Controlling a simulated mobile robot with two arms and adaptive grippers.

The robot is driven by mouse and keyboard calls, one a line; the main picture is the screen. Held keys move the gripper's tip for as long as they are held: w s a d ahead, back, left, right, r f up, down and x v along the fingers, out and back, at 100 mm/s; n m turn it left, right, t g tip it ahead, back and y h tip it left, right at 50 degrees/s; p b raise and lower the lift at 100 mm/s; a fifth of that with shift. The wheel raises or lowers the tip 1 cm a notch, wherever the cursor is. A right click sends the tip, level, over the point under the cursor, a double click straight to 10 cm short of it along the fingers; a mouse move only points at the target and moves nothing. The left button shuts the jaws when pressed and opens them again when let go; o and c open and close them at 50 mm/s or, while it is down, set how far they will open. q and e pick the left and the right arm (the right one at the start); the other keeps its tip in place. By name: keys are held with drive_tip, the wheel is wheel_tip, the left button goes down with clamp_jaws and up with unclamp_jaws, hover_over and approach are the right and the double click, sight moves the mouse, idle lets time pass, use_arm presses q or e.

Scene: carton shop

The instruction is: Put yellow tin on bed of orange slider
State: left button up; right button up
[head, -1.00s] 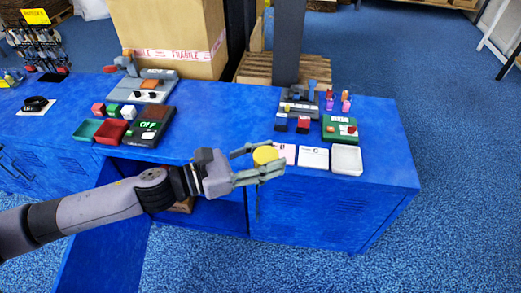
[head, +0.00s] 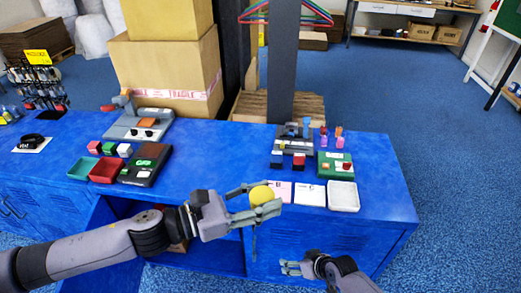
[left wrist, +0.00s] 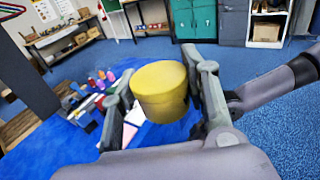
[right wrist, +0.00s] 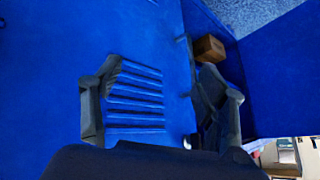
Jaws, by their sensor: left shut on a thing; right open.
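The yellow tin (head: 262,193) is held by my left gripper (head: 258,197), which is shut on it in front of the blue counter's front edge. In the left wrist view the tin (left wrist: 160,90) stands between the two fingers, slightly tilted. My right gripper (head: 291,268) is open and empty, low before the locker front. In the right wrist view its fingers (right wrist: 155,105) face blue vent slats.
Near the left gripper, white cards (head: 311,195) and a white tray (head: 343,196) lie along the counter edge. A grey device with a blue part (head: 293,138) and a green box (head: 335,163) stand behind. Red and green trays (head: 106,169) are at left. Cartons (head: 170,75) stand behind.

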drive_tip(key=w+a+r+n+g+y, duration=0.1)
drive_tip(key=w+a+r, duration=0.3)
drive_tip(key=r, duration=0.5)
drive_tip(key=w+a+r+n+g+y, duration=0.1)
drive_tip(key=a+r+y, duration=0.1)
drive_tip(key=a+r, duration=0.55)
use_arm(q)
drive_tip(key=shift+s, duration=0.1)
use_arm(e)
wheel_tip(320, 180, up, 36)
drive_tip(key=m+g+h, duration=0.1)
drive_tip(key=g+h, duration=0.3)
drive_tip(key=h, duration=0.4)
hover_over(261, 195)
wheel_tip(261, 195, down, 12)
drive_tip(key=shift+c, duration=0.4)
